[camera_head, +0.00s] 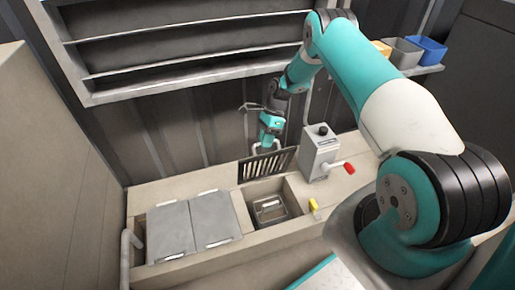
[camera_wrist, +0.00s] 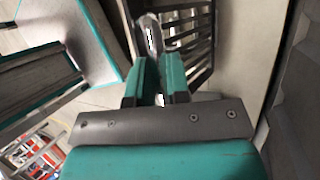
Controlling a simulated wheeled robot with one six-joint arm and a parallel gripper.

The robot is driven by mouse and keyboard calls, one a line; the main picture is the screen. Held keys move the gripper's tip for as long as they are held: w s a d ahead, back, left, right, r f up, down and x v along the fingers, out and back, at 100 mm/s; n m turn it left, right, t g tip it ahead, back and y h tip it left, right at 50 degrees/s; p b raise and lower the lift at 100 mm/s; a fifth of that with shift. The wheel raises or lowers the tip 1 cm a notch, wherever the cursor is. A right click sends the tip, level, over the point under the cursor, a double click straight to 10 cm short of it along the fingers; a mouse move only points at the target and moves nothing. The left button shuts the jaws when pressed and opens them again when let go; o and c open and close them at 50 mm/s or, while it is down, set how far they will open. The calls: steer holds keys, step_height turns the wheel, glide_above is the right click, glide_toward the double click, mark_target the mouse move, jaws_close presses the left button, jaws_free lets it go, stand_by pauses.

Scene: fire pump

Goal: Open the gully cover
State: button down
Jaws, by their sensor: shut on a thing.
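The gully cover (camera_head: 266,165) is a dark slotted grate. In the head view it stands tilted up at the back edge of a square opening (camera_head: 268,206) in the pale bench. In the wrist view its bars (camera_wrist: 188,35) show beyond the fingers at the top. My gripper (camera_head: 268,142) is at the cover's upper edge. In the wrist view my gripper (camera_wrist: 160,80) has its teal fingers shut on a rounded metal handle (camera_wrist: 150,38) of the cover. The point where the handle joins the cover is hard to make out.
Two grey lids (camera_head: 190,228) lie left of the opening. A grey box (camera_head: 319,152) with a red-ended lever (camera_head: 349,168) stands to the right. A small yellow part (camera_head: 314,208) is near the opening's right front. A corrugated wall (camera_head: 185,140) rises close behind.

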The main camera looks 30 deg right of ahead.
steer(key=shift+d+f, duration=0.2)
steer(key=shift+f, duration=0.05)
steer(key=shift+d, duration=0.15)
steer(key=c, duration=1.1)
jaws_free()
steer(key=shift+d, duration=0.1)
steer(key=shift+w+a+r, duration=0.1)
steer(key=shift+a+r, duration=0.05)
steer(key=shift+a, duration=0.1)
